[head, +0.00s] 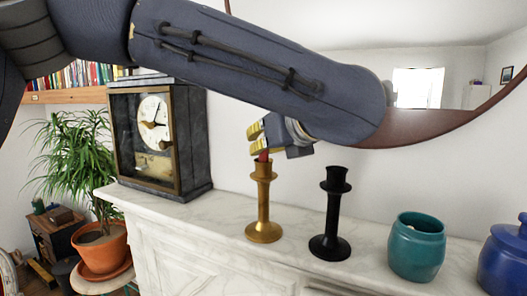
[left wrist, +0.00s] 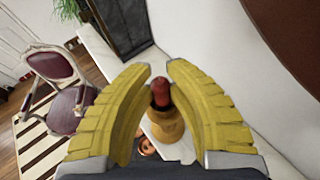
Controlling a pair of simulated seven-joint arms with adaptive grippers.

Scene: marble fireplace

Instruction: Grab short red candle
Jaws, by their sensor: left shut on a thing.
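The short red candle (head: 264,157) stands upright in the top of the brass candlestick (head: 263,203) on the marble mantel. In the left wrist view the candle (left wrist: 160,92) shows between my yellow finger pads, with the brass candlestick (left wrist: 166,126) under it. My left gripper (head: 259,140) is at the candle, just above the candlestick's cup; it also shows in the left wrist view (left wrist: 160,72). It is shut on the candle. The gripper hides part of the candle in the head view. My right gripper is not in view.
A black candlestick (head: 331,208) stands just right of the brass one, empty at the top. A teal jar (head: 417,248) and a blue jar (head: 505,262) stand further right. A dark clock (head: 160,138) stands left on the white marble mantel (head: 222,212). A mirror hangs behind.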

